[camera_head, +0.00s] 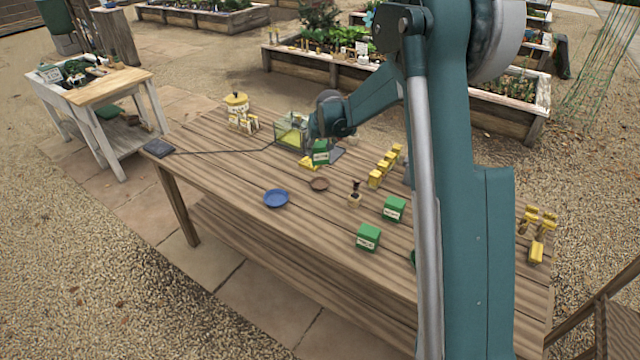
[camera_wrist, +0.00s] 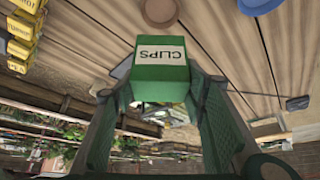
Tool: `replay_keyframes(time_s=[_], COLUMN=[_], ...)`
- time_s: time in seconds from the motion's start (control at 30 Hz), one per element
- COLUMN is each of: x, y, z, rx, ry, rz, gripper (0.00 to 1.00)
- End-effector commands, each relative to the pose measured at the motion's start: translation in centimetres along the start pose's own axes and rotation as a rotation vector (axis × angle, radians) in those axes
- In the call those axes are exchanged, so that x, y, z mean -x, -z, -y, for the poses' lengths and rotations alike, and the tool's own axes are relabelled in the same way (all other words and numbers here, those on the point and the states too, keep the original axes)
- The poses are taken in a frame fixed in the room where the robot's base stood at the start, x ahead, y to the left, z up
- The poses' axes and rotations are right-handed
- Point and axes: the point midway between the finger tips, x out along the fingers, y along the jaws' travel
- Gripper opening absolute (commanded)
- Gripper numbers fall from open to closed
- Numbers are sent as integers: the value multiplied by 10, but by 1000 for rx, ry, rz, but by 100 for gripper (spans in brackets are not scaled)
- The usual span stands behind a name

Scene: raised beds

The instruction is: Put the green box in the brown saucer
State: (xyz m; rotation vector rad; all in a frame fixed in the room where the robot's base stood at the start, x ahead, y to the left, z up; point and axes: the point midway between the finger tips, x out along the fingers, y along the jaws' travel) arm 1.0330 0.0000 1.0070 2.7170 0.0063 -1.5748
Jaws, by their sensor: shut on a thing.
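My gripper (camera_head: 319,145) is shut on a green box (camera_head: 320,158) near the far side of the wooden table. In the wrist view the green box (camera_wrist: 160,78) sits between the two fingers (camera_wrist: 158,92), its white label reading "CLIPS". The brown saucer (camera_head: 319,184) lies on the table just in front of the held box in the head view, apart from it, and looks empty. It also shows at the top of the wrist view (camera_wrist: 162,11), beyond the box. The height of the box above the table is hard to tell.
A blue saucer (camera_head: 275,198) is left of the brown one. A small stamp-like object (camera_head: 354,196) and two other green boxes (camera_head: 394,208) (camera_head: 368,237) stand to the right. Yellow boxes (camera_head: 376,178) form a row behind. A glass case (camera_head: 291,132) is near the gripper. The table's front left is clear.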

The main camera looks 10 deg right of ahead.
Motion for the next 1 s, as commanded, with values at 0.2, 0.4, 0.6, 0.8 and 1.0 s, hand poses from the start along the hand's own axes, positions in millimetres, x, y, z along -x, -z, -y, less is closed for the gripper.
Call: replay_keyframes(time_s=[0.2, 0.4, 0.6, 0.8, 1.0], x=[-4, -4, -13, -37, -55], y=[-2, -2, -7, -21, -31], z=[0, 0, 0, 0, 0], rx=[0, 0, 0, 0, 0], ry=[0, 0, 0, 0, 0], rz=[0, 0, 0, 0, 0], gripper=[29, 29, 29, 29, 29])
